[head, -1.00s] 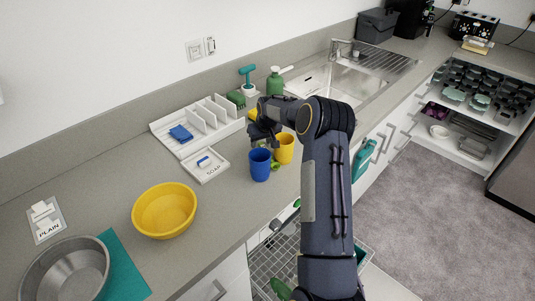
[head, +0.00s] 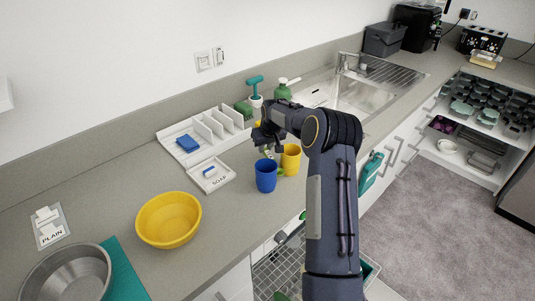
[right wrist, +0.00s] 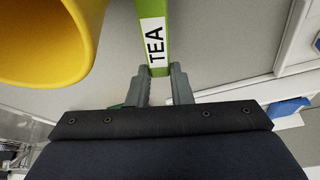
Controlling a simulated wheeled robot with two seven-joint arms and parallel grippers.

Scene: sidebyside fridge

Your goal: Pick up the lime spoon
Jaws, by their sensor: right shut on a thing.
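The lime spoon (right wrist: 155,40) shows in the right wrist view as a flat lime-green handle with a white label reading TEA. Its far end runs out of the top of that view. My right gripper (right wrist: 160,75) is shut on the near end of this handle. In the head view my right gripper (head: 268,146) is over the counter, just behind the blue mug (head: 266,178) and the yellow mug (head: 291,159). The spoon cannot be made out clearly there. My left gripper is not in view.
A yellow bowl (head: 168,222) and a metal bowl (head: 68,276) stand at the front left. The sink (head: 355,95) is farther back. An open wire rack (head: 278,270) sits below the counter edge.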

